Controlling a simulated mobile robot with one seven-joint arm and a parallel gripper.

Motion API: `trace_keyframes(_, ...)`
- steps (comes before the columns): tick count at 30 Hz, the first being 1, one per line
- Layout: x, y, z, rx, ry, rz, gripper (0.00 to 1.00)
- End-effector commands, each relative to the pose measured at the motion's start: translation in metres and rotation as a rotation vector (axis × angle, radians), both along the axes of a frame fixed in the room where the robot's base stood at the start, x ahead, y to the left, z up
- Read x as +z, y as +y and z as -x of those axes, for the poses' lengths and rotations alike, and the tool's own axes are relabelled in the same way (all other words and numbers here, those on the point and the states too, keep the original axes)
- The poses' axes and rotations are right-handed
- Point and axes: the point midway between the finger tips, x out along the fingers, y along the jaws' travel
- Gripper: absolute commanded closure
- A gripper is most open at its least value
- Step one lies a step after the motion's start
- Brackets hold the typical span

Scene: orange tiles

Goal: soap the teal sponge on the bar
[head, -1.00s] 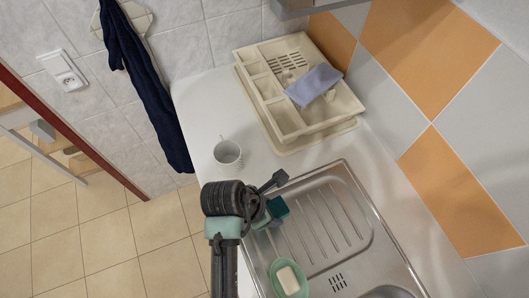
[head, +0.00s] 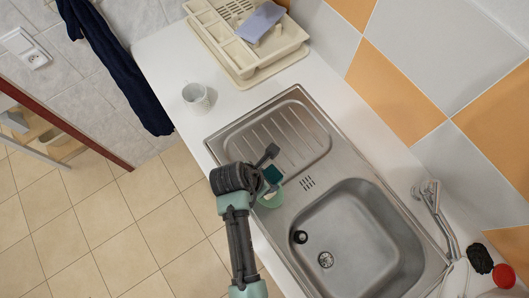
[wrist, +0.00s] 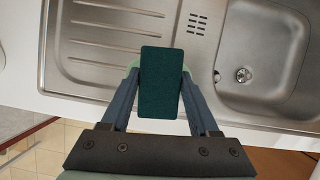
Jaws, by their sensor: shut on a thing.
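The teal sponge (head: 272,174) is held in my gripper (head: 268,178), which is shut on it. In the wrist view the sponge (wrist: 161,85) stands out dark teal between the two fingers of my gripper (wrist: 160,90). The pale green soap dish (head: 269,201) lies at the near edge of the sink's drainboard, just below the sponge. A bit of its rim shows beside the sponge in the wrist view (wrist: 134,62). The soap bar is hidden behind the sponge and gripper. I cannot tell whether the sponge touches it.
The steel sink basin (head: 358,240) lies to the right, with its tap (head: 436,205) beyond. A white mug (head: 195,98) stands on the counter to the left. A cream dish rack (head: 229,42) with a lilac cloth (head: 264,22) sits farther back.

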Motion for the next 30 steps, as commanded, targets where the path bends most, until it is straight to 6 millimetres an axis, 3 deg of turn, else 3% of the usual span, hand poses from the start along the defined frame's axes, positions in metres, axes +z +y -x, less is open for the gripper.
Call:
trace_keyframes(15, -0.049, 0.0, 0.0, 0.0, -0.001, -0.001, 0.83)
trace_keyframes(30, -0.051, 0.0, 0.0, 0.001, 0.0, 0.0, 0.83)
